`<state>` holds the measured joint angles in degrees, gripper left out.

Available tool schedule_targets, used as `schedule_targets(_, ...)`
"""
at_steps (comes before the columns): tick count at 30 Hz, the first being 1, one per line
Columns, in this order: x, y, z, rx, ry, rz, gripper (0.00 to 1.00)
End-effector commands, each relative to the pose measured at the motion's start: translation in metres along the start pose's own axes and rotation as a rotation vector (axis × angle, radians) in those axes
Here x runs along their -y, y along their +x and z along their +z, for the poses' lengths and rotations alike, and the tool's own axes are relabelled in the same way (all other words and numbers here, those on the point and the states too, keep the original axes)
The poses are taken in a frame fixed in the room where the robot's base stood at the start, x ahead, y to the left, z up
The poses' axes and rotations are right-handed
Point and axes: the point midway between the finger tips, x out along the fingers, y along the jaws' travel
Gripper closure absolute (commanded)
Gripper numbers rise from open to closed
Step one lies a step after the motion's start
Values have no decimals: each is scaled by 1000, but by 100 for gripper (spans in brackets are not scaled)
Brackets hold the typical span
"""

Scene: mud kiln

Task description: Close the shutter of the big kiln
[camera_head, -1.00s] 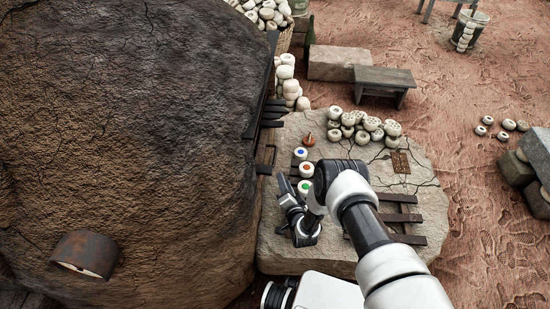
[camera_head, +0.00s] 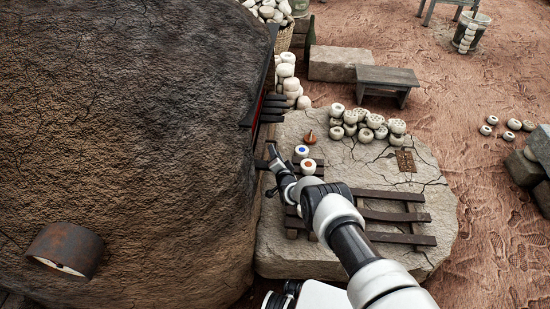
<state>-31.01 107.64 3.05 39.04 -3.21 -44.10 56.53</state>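The big kiln (camera_head: 120,130) is a huge dark brown mud dome filling the left of the view. Its opening faces right, above the stone slab, and a thin red glow (camera_head: 259,118) shows at its edge. Dark bars (camera_head: 273,109) stick out there. A dark upright plate (camera_head: 258,85) stands along the kiln's right edge; I cannot tell whether it is the shutter. The opening is seen edge-on, mostly hidden by the dome. My gripper (camera_head: 270,170) is just right of the kiln wall, below the bars. Its fingers look apart, with nothing seen between them.
The stone slab (camera_head: 345,262) carries dark slats (camera_head: 395,217), a blue-dotted pot (camera_head: 301,152), an orange-dotted pot (camera_head: 308,166), a small orange-brown object (camera_head: 309,138) and several pale pots (camera_head: 367,127). A rusty pipe (camera_head: 65,248) juts from the kiln. A bench (camera_head: 386,76) stands behind; open ground lies right.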

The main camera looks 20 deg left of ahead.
Motion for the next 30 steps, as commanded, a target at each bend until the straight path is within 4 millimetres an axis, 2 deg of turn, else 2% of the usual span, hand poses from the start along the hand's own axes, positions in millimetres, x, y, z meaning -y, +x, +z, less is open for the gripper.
schedule_targets(11, 1, 5, 0, 0, 0, 0, 71)
schedule_targets(16, 1, 5, -1, 0, 0, 0, 99)
schedule_targets(25, 3, 5, -2, -1, 0, 0, 100)
schedule_targets(30, 20, 1, -13, -3, 2, -3, 100)
